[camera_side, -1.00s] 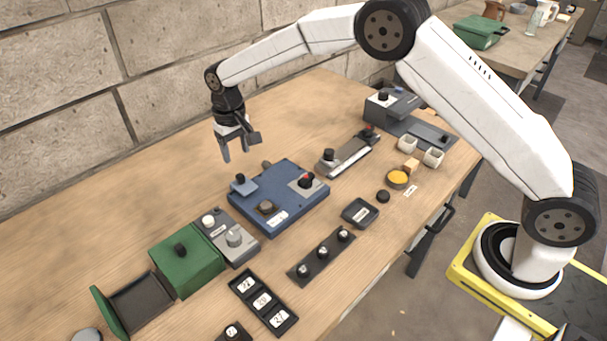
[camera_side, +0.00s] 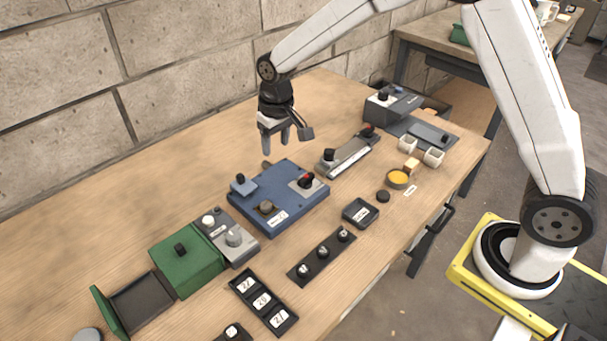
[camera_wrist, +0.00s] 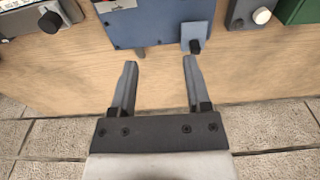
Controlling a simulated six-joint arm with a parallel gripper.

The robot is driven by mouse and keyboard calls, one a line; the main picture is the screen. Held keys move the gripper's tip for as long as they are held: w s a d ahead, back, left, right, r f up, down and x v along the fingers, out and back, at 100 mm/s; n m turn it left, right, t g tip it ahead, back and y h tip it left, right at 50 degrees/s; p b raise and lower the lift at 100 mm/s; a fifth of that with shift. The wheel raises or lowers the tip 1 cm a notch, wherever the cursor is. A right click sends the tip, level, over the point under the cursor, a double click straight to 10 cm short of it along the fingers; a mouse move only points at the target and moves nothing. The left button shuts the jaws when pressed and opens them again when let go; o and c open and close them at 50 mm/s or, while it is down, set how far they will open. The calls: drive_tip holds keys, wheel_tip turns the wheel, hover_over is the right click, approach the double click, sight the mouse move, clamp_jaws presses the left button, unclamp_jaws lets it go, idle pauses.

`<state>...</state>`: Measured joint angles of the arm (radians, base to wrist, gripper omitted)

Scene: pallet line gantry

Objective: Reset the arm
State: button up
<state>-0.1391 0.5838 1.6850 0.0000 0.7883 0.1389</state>
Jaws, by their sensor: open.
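My gripper (camera_side: 276,142) is open and empty, in the air above the back part of the wooden table (camera_side: 330,95). In the side view it hangs with its fingers pointing down, behind and above the blue box (camera_side: 281,204). In the wrist view the two fingers of my gripper (camera_wrist: 158,85) are spread apart with only table and wall behind them. The edge of the blue box (camera_wrist: 150,22) shows beyond the fingertips, apart from them.
A green box (camera_side: 187,264) and a grey knob panel (camera_side: 228,238) stand left of the blue box. A slider unit (camera_side: 348,155) and a grey machine (camera_side: 393,103) stand right. A brick wall (camera_side: 150,60) runs behind; the table between it and the blue box is clear.

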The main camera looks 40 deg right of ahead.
drive_tip(key=s+d, duration=0.3)
drive_tip(key=s, duration=0.7)
drive_tip(key=s+d+t, duration=0.1)
drive_tip(key=s+d, duration=0.3)
drive_tip(key=s, duration=0.7)
drive_tip(key=shift+t, duration=0.3)
